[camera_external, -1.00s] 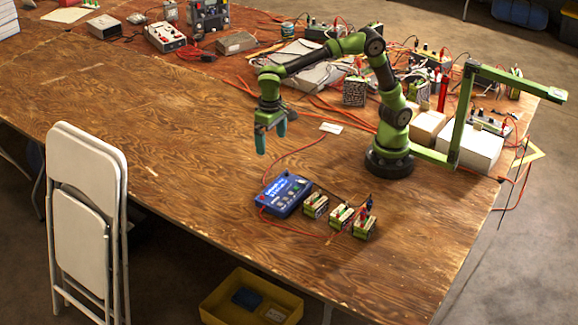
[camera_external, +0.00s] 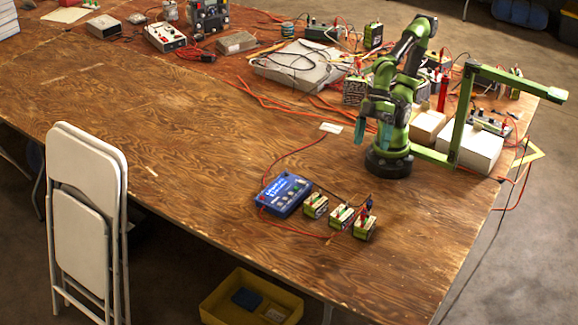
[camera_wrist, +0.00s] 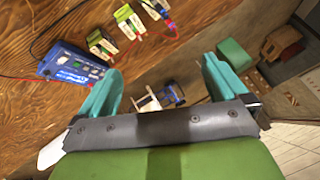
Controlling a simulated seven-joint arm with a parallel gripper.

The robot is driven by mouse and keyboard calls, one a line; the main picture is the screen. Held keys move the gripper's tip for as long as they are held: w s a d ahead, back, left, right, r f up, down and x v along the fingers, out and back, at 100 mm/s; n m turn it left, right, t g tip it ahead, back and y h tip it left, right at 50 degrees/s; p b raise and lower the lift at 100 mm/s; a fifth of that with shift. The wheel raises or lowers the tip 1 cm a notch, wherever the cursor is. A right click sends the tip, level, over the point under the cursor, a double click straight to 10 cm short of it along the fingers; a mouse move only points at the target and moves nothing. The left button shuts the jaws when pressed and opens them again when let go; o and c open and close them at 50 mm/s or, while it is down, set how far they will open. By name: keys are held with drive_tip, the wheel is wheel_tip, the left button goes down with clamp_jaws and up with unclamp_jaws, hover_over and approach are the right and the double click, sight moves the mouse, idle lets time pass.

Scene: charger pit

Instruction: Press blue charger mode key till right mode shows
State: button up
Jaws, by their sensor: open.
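The blue charger (camera_external: 283,194) lies on the wooden table toward its front edge, with a lit display and several small keys on its top. The display text is too small to read. The charger also shows at the left of the wrist view (camera_wrist: 72,62). My gripper (camera_external: 357,135) is above the table, behind and to the right of the charger, close to my arm's base and well apart from the charger. In the wrist view its two teal fingers (camera_wrist: 162,85) are spread with nothing between them.
Several battery packs (camera_external: 341,215) with wires stand right of the charger. A red cable (camera_external: 292,157) runs back from it. A yellow bin (camera_external: 250,299) is below the front edge. Boxes and devices crowd the back.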

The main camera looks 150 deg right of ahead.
drive_tip(key=shift+s+a+r, duration=0.15)
drive_tip(key=shift+a+r, duration=0.15)
drive_tip(key=shift+r, duration=0.1)
drive_tip(key=shift+c, duration=0.2)
clamp_jaws()
idle(1.2)
